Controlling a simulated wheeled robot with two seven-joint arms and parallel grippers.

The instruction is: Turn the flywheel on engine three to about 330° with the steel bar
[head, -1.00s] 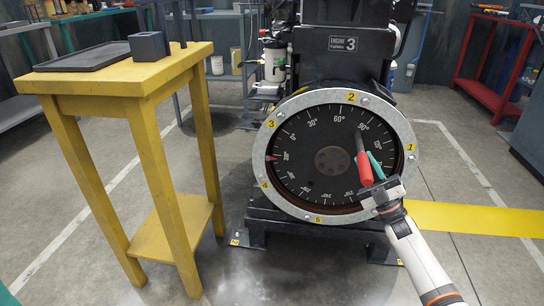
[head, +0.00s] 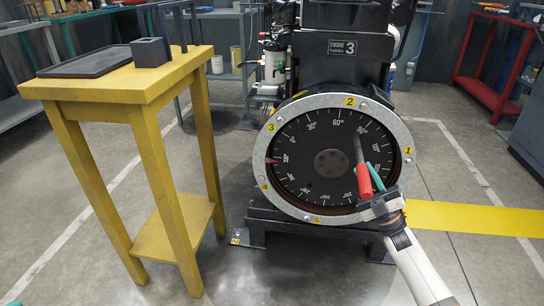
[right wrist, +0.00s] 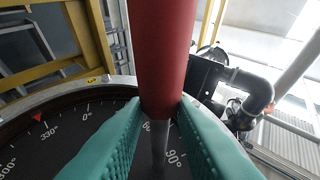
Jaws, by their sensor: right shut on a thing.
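The flywheel (head: 318,185) of engine three (head: 343,62) is a dark dial with white degree marks inside a pale numbered ring (head: 409,150). A red pointer (head: 271,161) sits at the ring's left side; in the right wrist view the red pointer (right wrist: 38,116) is close to the 330° mark. My right gripper (head: 373,178) is shut on the red handle of the steel bar (head: 364,181), also seen in the right wrist view (right wrist: 165,60). The bar's grey end lies over the dial near 90°; whether it sits in a hole is unclear. A teal tip of my left gripper (head: 12,302) shows at the lower left corner.
A yellow table (head: 130,84) stands left of the engine with a black tray (head: 85,60) and a dark square holder (head: 150,50). A yellow floor strip (head: 475,217) runs to the right. A red rack (head: 495,70) stands at the back right. The floor in front is clear.

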